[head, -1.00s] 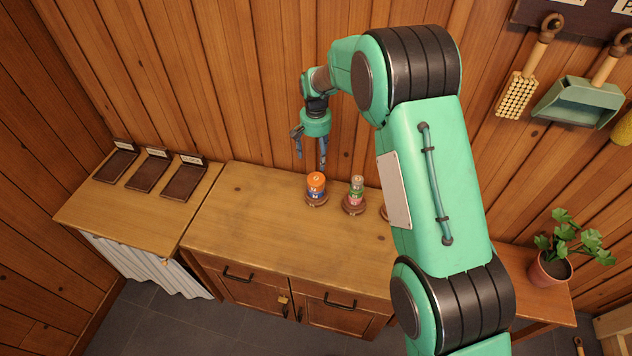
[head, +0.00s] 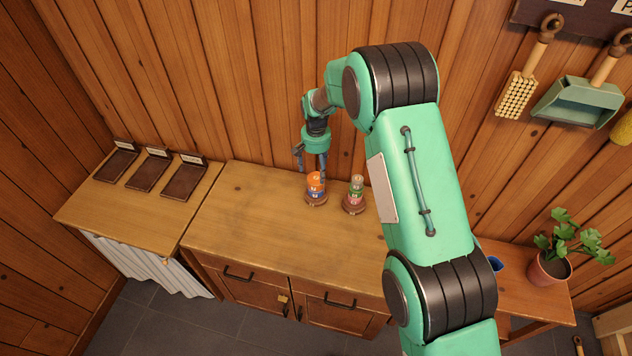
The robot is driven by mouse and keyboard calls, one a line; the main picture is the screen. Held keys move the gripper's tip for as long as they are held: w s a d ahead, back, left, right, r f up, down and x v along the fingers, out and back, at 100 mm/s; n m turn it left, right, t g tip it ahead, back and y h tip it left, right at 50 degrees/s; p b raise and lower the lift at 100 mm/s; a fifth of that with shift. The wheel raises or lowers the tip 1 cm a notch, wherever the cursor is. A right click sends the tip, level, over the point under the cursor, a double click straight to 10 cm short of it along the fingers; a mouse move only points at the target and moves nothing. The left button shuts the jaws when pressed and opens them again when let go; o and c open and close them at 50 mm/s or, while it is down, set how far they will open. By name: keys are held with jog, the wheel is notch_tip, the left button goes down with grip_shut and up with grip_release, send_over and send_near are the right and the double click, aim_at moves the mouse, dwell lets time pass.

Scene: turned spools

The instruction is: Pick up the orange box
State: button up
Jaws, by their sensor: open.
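The orange piece (head: 314,180) is rounded and sits at the top of a small stack on the wooden counter. A blue piece (head: 315,193) is under it, above a dark brown round base (head: 316,202). My gripper (head: 310,172) is open and points down just above and around the orange piece. One finger is at its left and the other overlaps its right side in the view. I cannot tell whether they touch it. No box-shaped orange thing shows clearly.
A second stack with green and pink pieces (head: 356,190) stands close to the right. My arm hides the counter (head: 240,220) farther right. Three dark labelled trays (head: 148,173) lie on the left table. A potted plant (head: 548,268) stands on the right. The counter's left part is clear.

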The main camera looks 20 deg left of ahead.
aim_at(316, 177)
jog(key=shift+f, duration=0.5)
jog(key=shift+f, duration=0.1)
jog(key=shift+f+p, duration=0.3)
jog(key=shift+f, duration=2.2)
jog(key=c, duration=1.2)
